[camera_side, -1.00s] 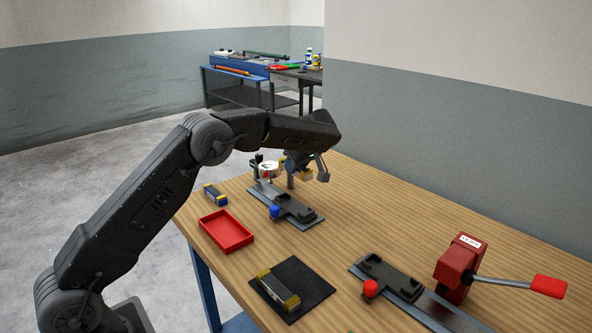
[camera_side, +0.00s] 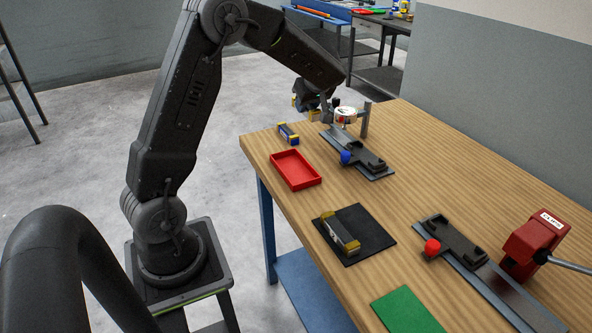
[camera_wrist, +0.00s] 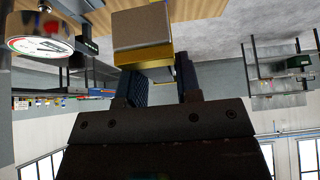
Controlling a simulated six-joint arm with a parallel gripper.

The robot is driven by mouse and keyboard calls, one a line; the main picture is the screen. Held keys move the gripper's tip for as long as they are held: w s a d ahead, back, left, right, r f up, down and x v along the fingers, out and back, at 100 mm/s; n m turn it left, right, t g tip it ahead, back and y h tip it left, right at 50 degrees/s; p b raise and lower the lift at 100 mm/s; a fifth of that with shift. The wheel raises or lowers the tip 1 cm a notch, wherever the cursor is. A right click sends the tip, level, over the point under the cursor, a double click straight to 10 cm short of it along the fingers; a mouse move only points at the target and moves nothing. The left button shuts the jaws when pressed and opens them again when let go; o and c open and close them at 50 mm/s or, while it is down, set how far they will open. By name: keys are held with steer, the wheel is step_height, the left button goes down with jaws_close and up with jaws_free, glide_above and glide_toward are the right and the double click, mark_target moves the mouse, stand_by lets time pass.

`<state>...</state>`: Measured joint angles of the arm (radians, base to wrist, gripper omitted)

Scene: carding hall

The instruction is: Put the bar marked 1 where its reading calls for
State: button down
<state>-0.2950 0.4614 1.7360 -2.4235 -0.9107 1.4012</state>
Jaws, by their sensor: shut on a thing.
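My gripper (camera_side: 312,108) is shut on a bar with yellow bands, left of the dial gauge (camera_side: 345,115). In the wrist view the held bar (camera_wrist: 142,28) shows a grey end and a yellow band between the fingers (camera_wrist: 162,88); no number shows on it. The gauge (camera_wrist: 40,40) is at upper left there, its reading not legible to me. Another yellow-ended bar (camera_side: 340,235) lies on a black mat (camera_side: 370,228). I cannot read their marks.
A red tray (camera_side: 296,170) is empty. The gauge fixture has a blue knob (camera_side: 346,157). A second fixture with a red knob (camera_side: 432,247) stands beside a red box (camera_side: 535,240) with a lever. A green mat (camera_side: 408,309) lies at the front. Bare table lies between them.

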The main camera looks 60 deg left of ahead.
steer(key=s+f, duration=0.2)
steer(key=s, duration=0.6)
steer(key=s+f, duration=0.2)
steer(key=s, duration=0.6)
glide_above(292, 168)
steer(key=d, duration=0.2)
step_height(292, 168, down, 6)
steer(key=shift+s+f, duration=0.1)
steer(key=shift+f, duration=2.15)
steer(key=shift+f, duration=0.15)
steer(key=c, duration=1.1)
jaws_free()
